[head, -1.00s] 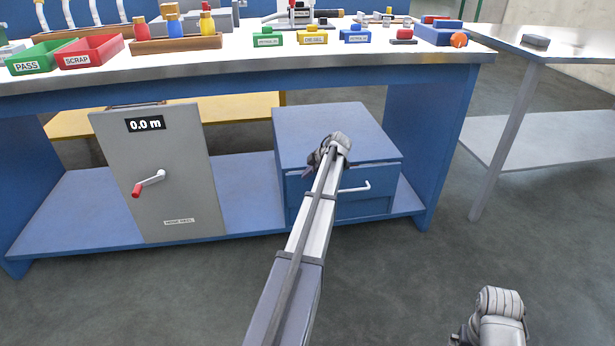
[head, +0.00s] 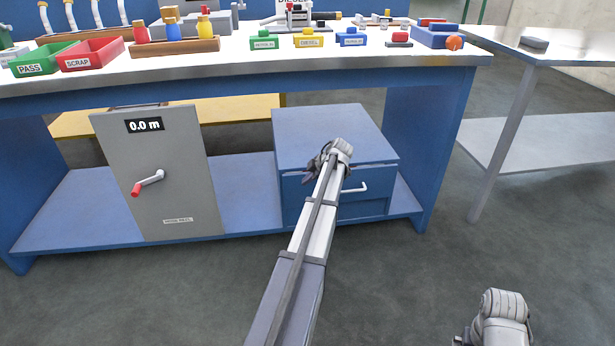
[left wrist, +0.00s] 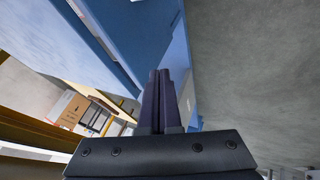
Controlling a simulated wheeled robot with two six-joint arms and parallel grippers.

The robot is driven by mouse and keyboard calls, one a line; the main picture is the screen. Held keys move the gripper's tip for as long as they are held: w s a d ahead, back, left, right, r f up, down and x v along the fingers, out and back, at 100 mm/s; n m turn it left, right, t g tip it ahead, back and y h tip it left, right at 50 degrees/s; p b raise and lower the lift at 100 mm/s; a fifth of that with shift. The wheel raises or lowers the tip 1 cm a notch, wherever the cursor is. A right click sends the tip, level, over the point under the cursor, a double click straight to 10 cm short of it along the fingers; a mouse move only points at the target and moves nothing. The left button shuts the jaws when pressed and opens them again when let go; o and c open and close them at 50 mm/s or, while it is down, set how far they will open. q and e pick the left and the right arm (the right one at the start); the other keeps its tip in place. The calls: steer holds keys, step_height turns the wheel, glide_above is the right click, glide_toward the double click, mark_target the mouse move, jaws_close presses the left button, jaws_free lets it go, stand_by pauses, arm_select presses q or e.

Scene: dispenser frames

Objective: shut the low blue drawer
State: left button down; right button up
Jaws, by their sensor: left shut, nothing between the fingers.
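The low blue drawer (head: 375,182) is in the blue cabinet (head: 325,135) on the bench's lower shelf, with a pale bar handle (head: 352,187). Its front looks flush or nearly flush with the cabinet; a small gap cannot be ruled out. My left gripper (head: 312,173) is shut and empty, in front of the left part of the drawer front. My arm hides part of that front, and I cannot tell whether the fingers touch it. In the left wrist view the closed dark fingers (left wrist: 165,85) point toward blue surfaces. My right gripper (head: 458,341) is barely visible at the bottom edge.
A grey panel box (head: 185,195) with a red-handled crank stands left of the cabinet. The benchtop (head: 240,65) above carries trays, bottles and coloured blocks. A blue bench leg (head: 425,150) is right of the cabinet. The floor in front is clear.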

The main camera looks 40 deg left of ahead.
arm_select(q)
steer(key=p+v, duration=0.6)
steer(key=v, duration=0.2)
steer(key=shift+r, duration=0.25)
steer(key=shift+s+d, duration=0.1)
steer(key=shift+s, duration=0.05)
